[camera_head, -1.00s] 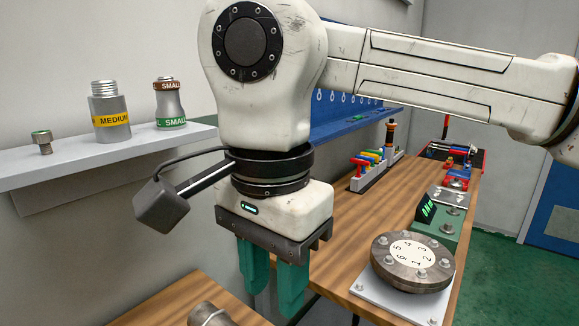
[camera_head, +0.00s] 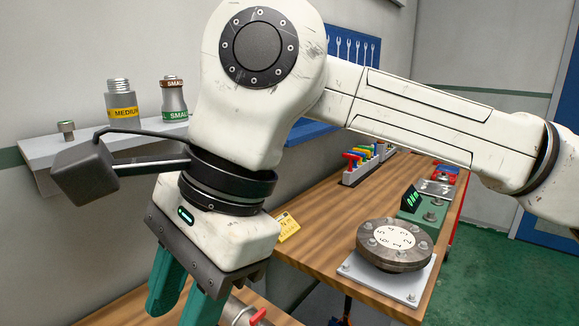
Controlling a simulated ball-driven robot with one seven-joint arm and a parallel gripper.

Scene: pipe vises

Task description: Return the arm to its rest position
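My white arm reaches across the upper part of the head view, its elbow joint at top centre. My gripper (camera_head: 185,298) hangs below it at the lower left, tilted, with two teal fingers. The fingers are apart with a gap between them, and nothing shows in the gap. The fingertips run close to the bottom edge of the picture. A grey metal pipe part with a red handle (camera_head: 258,317) shows just right of the fingers, partly hidden and cut off by the bottom edge.
A wall shelf (camera_head: 45,150) at left carries a small bolt (camera_head: 66,131), a MEDIUM fitting (camera_head: 121,104) and SMALL fittings (camera_head: 174,102). The wooden bench (camera_head: 325,225) at right holds a numbered round flange (camera_head: 394,243), a green box (camera_head: 414,206) and coloured-handled tools (camera_head: 362,160).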

